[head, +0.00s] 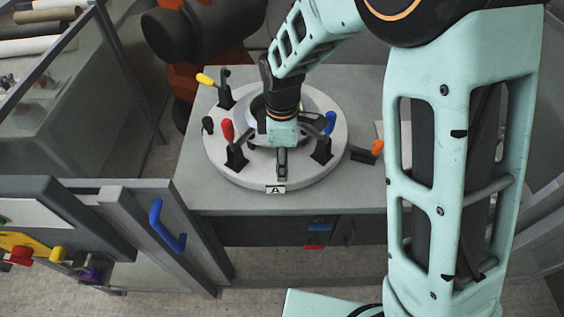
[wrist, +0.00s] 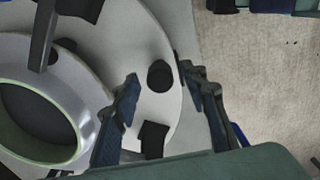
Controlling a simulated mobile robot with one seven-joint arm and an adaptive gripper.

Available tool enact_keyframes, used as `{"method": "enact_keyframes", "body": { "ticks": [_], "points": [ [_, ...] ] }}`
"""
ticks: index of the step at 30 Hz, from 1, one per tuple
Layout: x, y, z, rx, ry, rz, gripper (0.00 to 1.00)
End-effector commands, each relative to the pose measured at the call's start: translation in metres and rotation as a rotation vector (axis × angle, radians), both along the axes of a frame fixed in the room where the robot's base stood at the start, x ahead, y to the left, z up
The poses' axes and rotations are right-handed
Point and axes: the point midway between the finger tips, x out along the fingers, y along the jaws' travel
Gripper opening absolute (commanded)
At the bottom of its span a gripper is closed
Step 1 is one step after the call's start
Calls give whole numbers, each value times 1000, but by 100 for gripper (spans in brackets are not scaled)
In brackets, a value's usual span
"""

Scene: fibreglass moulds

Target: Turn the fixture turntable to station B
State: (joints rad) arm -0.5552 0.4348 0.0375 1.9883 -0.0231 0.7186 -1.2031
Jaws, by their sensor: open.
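The fixture turntable (head: 222,155) is a round pale disc on a grey bench, with a raised ring at its centre. A plate marked "A" (head: 275,189) is at its front edge. Clamps with yellow (head: 205,80), red (head: 228,130) and blue (head: 330,123) handles stand around the disc. My gripper (head: 282,158) reaches down over its front middle; the fingers are hard to make out there. In the wrist view my gripper (wrist: 160,74) is open, its fingers either side of a black knob (wrist: 160,76) near the disc's rim. I cannot tell whether they touch it.
An orange-handled piece (head: 368,153) lies on the bench (head: 230,200) right of the disc. A metal gate with a blue handle (head: 168,228) stands at the front left. A dark machine with orange parts (head: 195,40) is close behind left. A glass-sided enclosure (head: 75,110) is at left.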

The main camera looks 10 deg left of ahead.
Motion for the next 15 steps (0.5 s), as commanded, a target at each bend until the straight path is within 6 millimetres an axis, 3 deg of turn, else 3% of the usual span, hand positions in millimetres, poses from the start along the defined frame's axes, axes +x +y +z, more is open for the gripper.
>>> {"method": "enact_keyframes", "body": {
  "ticks": [11, 15],
  "points": [
    [0, 0, -8, 0, 0, 0, 40],
    [0, 0, -8, 0, 0, -1, 27]
  ]
}}
